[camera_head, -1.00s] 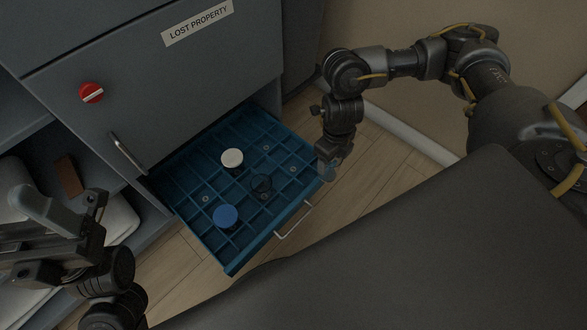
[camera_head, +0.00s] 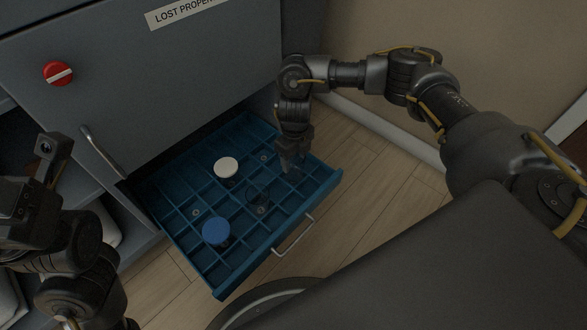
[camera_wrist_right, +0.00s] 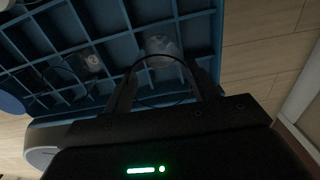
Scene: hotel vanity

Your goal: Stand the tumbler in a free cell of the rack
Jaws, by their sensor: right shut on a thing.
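The rack (camera_head: 262,250) is a blue divided tray in the pulled-out drawer. My right gripper (camera_head: 293,150) is shut on a clear tumbler (camera_head: 293,164) over the rack's right part. In the right wrist view the tumbler (camera_wrist_right: 160,46) shows between the fingers, close above or among the cells; I cannot tell if it touches the rack. Another clear glass (camera_head: 258,195) stands in a middle cell. A white-topped item (camera_head: 226,167) and a blue-topped item (camera_head: 216,232) occupy other cells. My left gripper (camera_head: 22,210) is at the left edge, its fingers not distinguishable.
Several cells are empty, some with small round marks on the floor. Dividers and the rack's outer walls stand around the tumbler. The drawer handle (camera_head: 293,236) sticks out in front. The grey cabinet front (camera_head: 180,80) rises behind, with a red knob (camera_head: 58,73).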

